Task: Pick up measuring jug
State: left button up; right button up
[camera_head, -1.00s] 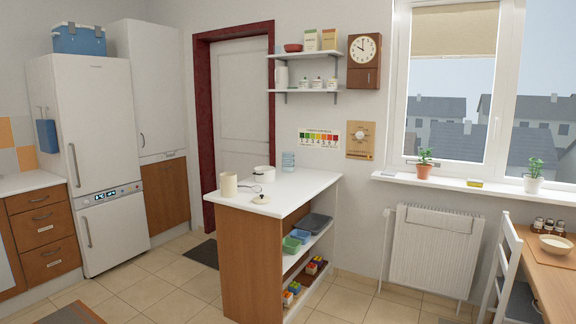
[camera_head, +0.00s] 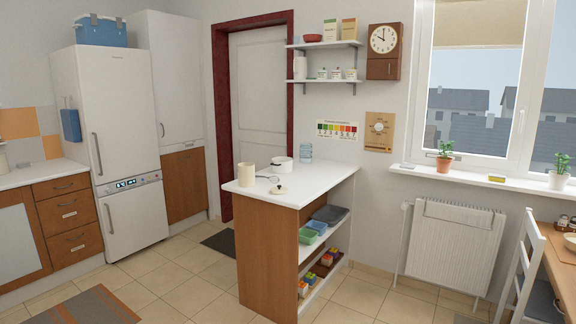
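A clear bluish vessel (camera_head: 306,152) stands at the far end of the white island counter (camera_head: 318,178), near the wall. It is small in the picture, and I cannot tell for sure that it is the measuring jug. A cream cylindrical container (camera_head: 246,174) stands upright at the counter's near left end. A white pot (camera_head: 282,165) stands between them. A pale round lid (camera_head: 279,190) lies near the front edge, with a thin dark utensil (camera_head: 270,179) beside it. Neither of my grippers shows in the head view.
The island has open shelves with bins (camera_head: 316,227) on its right side. Tiled floor (camera_head: 185,279) is free left of the island, with a striped rug (camera_head: 88,308) at lower left. A radiator (camera_head: 452,250) and a white chair (camera_head: 525,265) stand to the right.

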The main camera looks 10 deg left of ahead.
aim_at(305, 149)
jog(key=i+j+u, duration=0.4)
jog(key=i, duration=0.3)
jog(key=i+u, duration=0.4)
jog(key=i, duration=0.3)
jog(key=i+l+u, duration=0.15)
jog(key=i+u, duration=0.25)
jog(key=i, duration=0.35)
jog(key=i+j+u, duration=0.2)
jog(key=i+u, duration=0.2)
jog(key=i, duration=0.55)
jog(key=i+u, duration=0.35)
jog(key=i, duration=0.6)
jog(key=i+l+z, duration=0.25)
jog(key=i+z, duration=0.6)
jog(key=i, duration=0.2)
jog(key=i+z, duration=0.4)
jog(key=i, duration=0.15)
jog(key=i+j+z, duration=0.4)
jog(key=i+l, duration=0.05)
jog(key=i, duration=0.05)
